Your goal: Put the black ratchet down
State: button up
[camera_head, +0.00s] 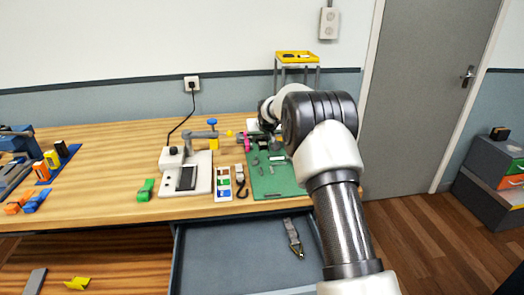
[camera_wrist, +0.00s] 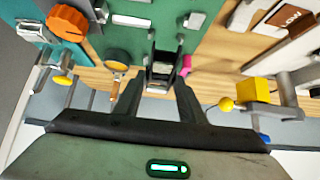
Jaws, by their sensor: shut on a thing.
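My gripper (camera_wrist: 160,98) is shut on the black ratchet (camera_wrist: 163,68), which sits between its two fingertips in the wrist view. The ratchet is over or at the edge of the green mat (camera_wrist: 135,40); I cannot tell whether it touches anything below. In the head view the green mat (camera_head: 277,183) lies on the bench with small grey metal parts on it. There my arm comes in from the right, and the gripper and ratchet are too small and covered to make out.
A pink piece (camera_wrist: 185,65) is close beside the ratchet. A white press-like device (camera_head: 186,172) stands left of the mat, with a strip of coloured labels (camera_head: 223,184) between. An open drawer (camera_head: 245,255) juts out below the bench (camera_head: 120,207). Blue and orange items lie far left.

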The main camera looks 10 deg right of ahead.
aim_at(262, 157)
jog(key=shift+f, duration=2.4)
jog(key=shift+f+b, duration=0.15)
jog(key=shift+b, duration=0.2)
jog(key=o, duration=1.3)
